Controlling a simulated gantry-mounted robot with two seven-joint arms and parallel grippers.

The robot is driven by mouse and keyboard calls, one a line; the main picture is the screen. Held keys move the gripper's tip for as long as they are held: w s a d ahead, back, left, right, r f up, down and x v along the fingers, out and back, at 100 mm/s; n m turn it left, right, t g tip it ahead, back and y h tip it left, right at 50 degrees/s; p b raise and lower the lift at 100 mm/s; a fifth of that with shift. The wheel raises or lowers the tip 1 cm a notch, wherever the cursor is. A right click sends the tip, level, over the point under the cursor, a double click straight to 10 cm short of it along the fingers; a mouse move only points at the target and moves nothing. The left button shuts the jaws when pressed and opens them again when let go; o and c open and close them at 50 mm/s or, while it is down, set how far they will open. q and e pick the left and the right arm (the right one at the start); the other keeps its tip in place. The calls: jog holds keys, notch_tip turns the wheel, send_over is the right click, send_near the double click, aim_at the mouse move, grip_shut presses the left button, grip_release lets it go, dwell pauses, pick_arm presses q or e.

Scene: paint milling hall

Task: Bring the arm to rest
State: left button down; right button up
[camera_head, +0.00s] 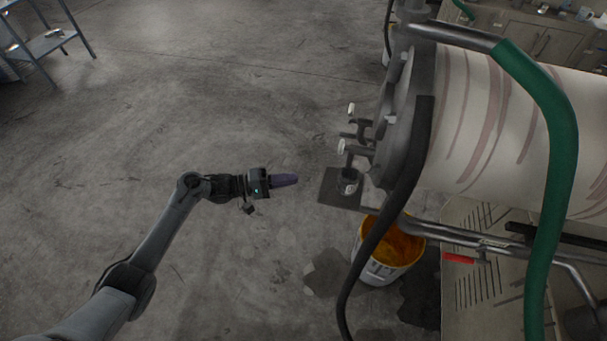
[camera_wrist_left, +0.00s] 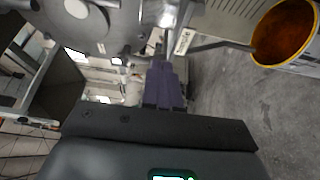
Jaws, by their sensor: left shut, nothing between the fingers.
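My left arm reaches in from the lower left of the head view, and its gripper (camera_head: 290,180) is held over the bare floor, pointing right toward the mill. The purple fingers are shut together with nothing between them. In the left wrist view the closed fingers (camera_wrist_left: 163,84) point up the picture toward the mill's end. The gripper is apart from the mill and touches nothing that I can see. My right gripper is in neither view.
The large mill drum (camera_head: 475,120) with its end fittings stands at the right. A bucket of orange paint (camera_head: 385,268) stands below it. A green hose (camera_head: 562,150) and a black hose (camera_head: 400,190) hang in front. A shelf rack (camera_head: 45,45) stands far left. The floor (camera_head: 220,90) between is clear.

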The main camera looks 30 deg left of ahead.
pick_arm(q)
jog(key=s+f+n, duration=0.1)
jog(key=s+f, duration=0.6)
jog(key=f, duration=0.1)
jog(key=s+d+f+m+g+y, duration=0.1)
jog(key=s+d+f+y, duration=0.15)
jog(key=s+d, duration=0.5)
jog(key=s+d+f+m+y, duration=0.1)
jog(key=s+d+f+y, duration=0.1)
jog(key=s+d+f, duration=0.4)
jog(key=s+a+r+m+g+y, duration=0.6)
jog(key=s+a+r+m+y, duration=0.2)
jog(key=s+r+y, duration=0.25)
notch_tip(320, 180, up, 38)
jog(key=p, duration=3.7)
jog(key=shift+s+h+p, duration=0.25)
jog(key=shift+h+p, duration=0.1)
jog(key=shift+h, duration=0.05)
